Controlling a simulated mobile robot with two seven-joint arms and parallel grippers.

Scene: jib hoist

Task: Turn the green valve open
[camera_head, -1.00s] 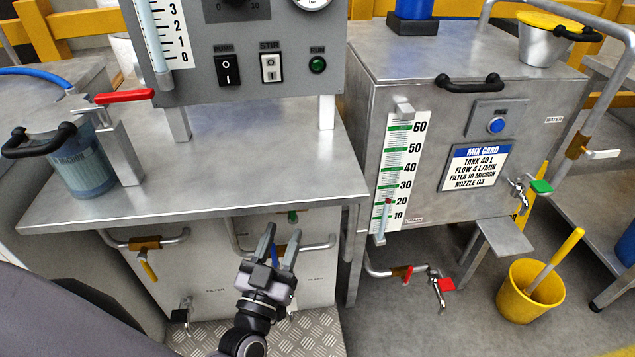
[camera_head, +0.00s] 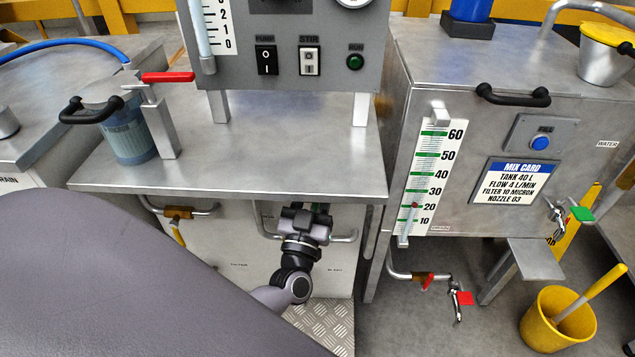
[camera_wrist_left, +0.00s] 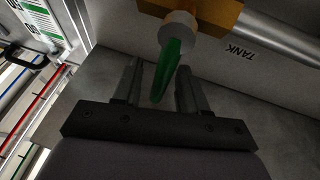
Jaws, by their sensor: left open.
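The green valve handle (camera_wrist_left: 172,68) shows in the left wrist view as a thin green lever on a brass valve body (camera_wrist_left: 205,12) with a metal pipe, beside the label TANK. My left gripper (camera_wrist_left: 157,82) is open, with its fingers on either side of the lever; I cannot tell whether they touch it. In the head view my left gripper (camera_head: 305,217) is under the front edge of the steel table, in front of a bent pipe (camera_head: 345,236), and hides the green handle. My right gripper is in neither view.
The steel table (camera_head: 280,165) overhangs the gripper. A yellow-handled valve (camera_head: 178,225) sits to the left. To the right are a red-handled tap (camera_head: 464,298), another green-handled tap (camera_head: 581,214) on the tank and a yellow bucket (camera_head: 545,330).

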